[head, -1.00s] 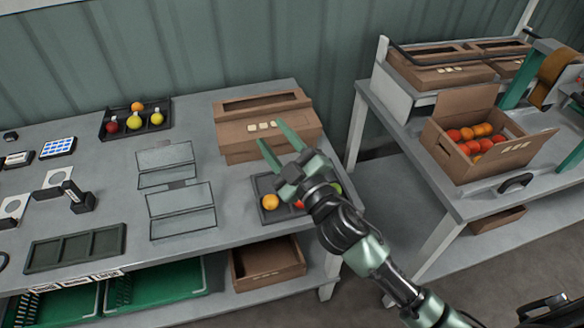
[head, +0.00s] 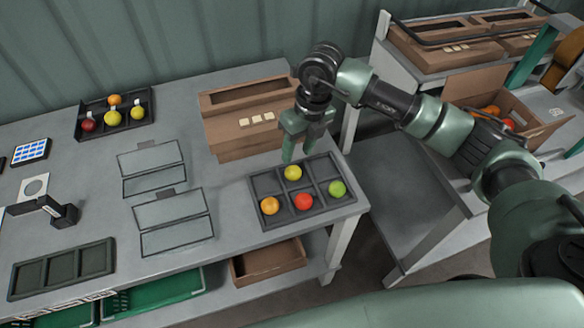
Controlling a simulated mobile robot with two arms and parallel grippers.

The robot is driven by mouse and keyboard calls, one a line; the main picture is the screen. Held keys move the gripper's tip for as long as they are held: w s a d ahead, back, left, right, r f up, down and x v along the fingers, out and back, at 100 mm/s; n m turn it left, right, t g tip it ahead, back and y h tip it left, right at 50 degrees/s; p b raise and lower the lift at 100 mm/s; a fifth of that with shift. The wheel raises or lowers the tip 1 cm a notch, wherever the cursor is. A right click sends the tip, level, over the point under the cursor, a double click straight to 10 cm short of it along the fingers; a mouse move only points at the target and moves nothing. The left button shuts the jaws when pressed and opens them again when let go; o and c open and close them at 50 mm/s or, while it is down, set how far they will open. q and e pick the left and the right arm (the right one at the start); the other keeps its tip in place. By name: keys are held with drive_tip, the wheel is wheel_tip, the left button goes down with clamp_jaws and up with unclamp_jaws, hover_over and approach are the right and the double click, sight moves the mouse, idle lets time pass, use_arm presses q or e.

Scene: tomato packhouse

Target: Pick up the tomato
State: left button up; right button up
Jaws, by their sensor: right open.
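A dark divided tray (head: 281,221) on the table holds a yellow tomato (head: 293,172) in the back row, middle. An orange tomato (head: 269,206), a red tomato (head: 303,201) and a green tomato (head: 337,188) sit in its front row, left to right. My right gripper (head: 299,155) points down above the back of the tray, close over the yellow tomato. Its fingers are apart and nothing shows between them. I cannot tell whether a fingertip touches the tomato. My left gripper is out of view.
A cardboard box (head: 231,151) stands just behind the tray, near the gripper. Flat glassy panels (head: 175,221) lie to the left. A second dark tray (head: 153,113) with several fruits stands at the back left. An open box of tomatoes (head: 460,92) is on the right table.

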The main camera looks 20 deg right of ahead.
sight(295, 169)
drive_tip(key=f, duration=0.2)
drive_tip(key=f+p, duration=0.1)
drive_tip(key=f, duration=0.2)
drive_tip(key=shift+s+a+f+p, duration=0.25)
drive_tip(key=shift+a+f+p, duration=0.05)
drive_tip(key=shift+a+p, duration=0.1)
drive_tip(key=shift+f, duration=0.55)
drive_tip(key=c, duration=0.5)
